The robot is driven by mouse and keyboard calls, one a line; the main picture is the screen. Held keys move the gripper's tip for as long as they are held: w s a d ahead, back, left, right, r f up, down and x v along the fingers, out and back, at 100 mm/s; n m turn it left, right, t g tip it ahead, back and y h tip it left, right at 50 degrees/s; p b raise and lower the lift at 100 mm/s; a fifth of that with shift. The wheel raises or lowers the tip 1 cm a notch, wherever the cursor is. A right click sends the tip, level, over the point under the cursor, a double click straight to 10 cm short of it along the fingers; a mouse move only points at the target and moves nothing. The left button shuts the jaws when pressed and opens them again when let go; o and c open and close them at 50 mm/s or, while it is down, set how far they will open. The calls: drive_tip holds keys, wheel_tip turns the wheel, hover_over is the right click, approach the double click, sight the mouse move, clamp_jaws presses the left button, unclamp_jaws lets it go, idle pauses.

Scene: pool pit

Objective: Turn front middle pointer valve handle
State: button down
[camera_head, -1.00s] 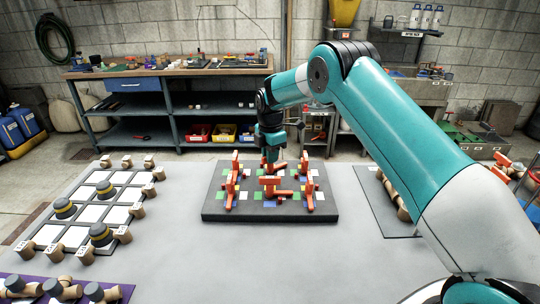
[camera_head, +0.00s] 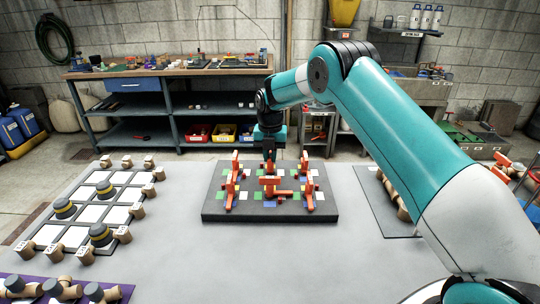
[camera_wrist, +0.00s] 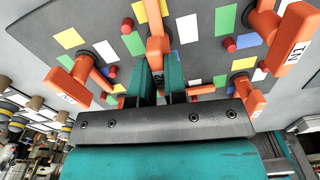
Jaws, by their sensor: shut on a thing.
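A dark board (camera_head: 215,212) with coloured squares stands on the grey table and carries orange pointer handles. In the wrist view, my gripper's teal fingers (camera_wrist: 160,85) are close together around an orange middle handle (camera_wrist: 156,30).
Other orange handles stand close by at left (camera_wrist: 80,82) and right (camera_wrist: 270,35) in the wrist view. A mat with white squares and wooden pegs (camera_head: 95,212) lies left of the board. Grey table is free in front of the board.

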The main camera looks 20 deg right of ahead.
sight(270, 155)
drive_tip(key=shift+w+r+n, duration=0.1)
drive_tip(key=shift+r+n, duration=0.05)
drive_tip(key=shift+n, duration=0.45)
drive_tip(key=c, duration=1.2)
unclamp_jaws()
drive_tip(key=shift+o, duration=0.2)
wheel_tip(270, 155, up, 17)
drive_tip(key=b, duration=0.1)
drive_tip(key=shift+b, duration=0.3)
drive_tip(key=shift+r, duration=0.1)
